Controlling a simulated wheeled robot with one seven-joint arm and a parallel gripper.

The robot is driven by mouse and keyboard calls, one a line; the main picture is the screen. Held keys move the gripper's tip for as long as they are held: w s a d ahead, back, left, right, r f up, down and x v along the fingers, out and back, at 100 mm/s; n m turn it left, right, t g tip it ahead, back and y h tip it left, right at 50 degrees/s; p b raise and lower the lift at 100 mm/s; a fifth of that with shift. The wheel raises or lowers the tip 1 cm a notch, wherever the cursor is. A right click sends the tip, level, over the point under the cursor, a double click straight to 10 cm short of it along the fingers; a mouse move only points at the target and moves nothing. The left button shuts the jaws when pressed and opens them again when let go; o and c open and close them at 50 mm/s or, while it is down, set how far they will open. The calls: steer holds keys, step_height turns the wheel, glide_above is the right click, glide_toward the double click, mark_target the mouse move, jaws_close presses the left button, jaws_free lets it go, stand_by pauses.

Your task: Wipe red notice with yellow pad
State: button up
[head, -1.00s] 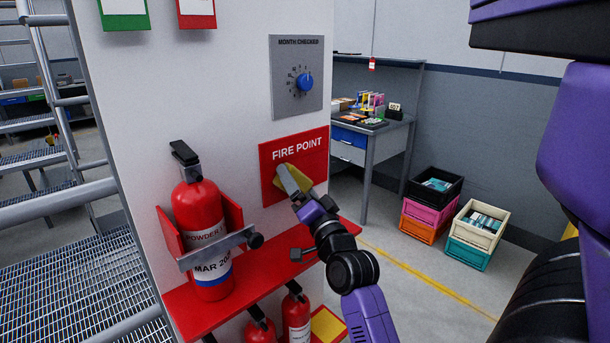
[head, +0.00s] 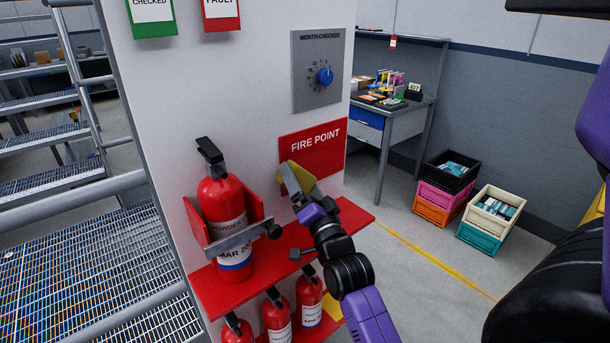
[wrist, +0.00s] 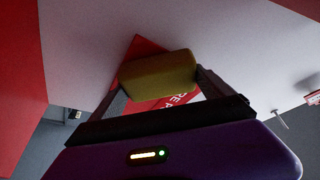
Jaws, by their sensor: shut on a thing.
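The red notice (head: 324,138), lettered FIRE POINT, is on the white panel below the grey dial plate. My gripper (head: 296,179) is shut on the yellow pad (head: 285,180) at the notice's lower left. In the wrist view the pad (wrist: 158,72) sits between my two fingers, with part of the red notice (wrist: 140,47) and its white letters behind it. The pad hides part of the notice's lower edge. I cannot tell whether the pad touches the notice.
A red shelf (head: 345,212) juts out below the notice. A red extinguisher (head: 222,205) stands in its bracket at left, with several smaller ones underneath. A dial plate (head: 318,70) is above.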

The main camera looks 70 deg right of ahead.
steer(key=s+a, duration=0.3)
steer(key=s, duration=0.2)
stand_by(0.7)
steer(key=shift+s+a, duration=0.1)
steer(key=shift+s, duration=0.1)
steer(key=shift+s+a, duration=0.4)
steer(key=shift+s, duration=0.2)
steer(key=shift+s+a, duration=0.35)
steer(key=shift+s, duration=0.25)
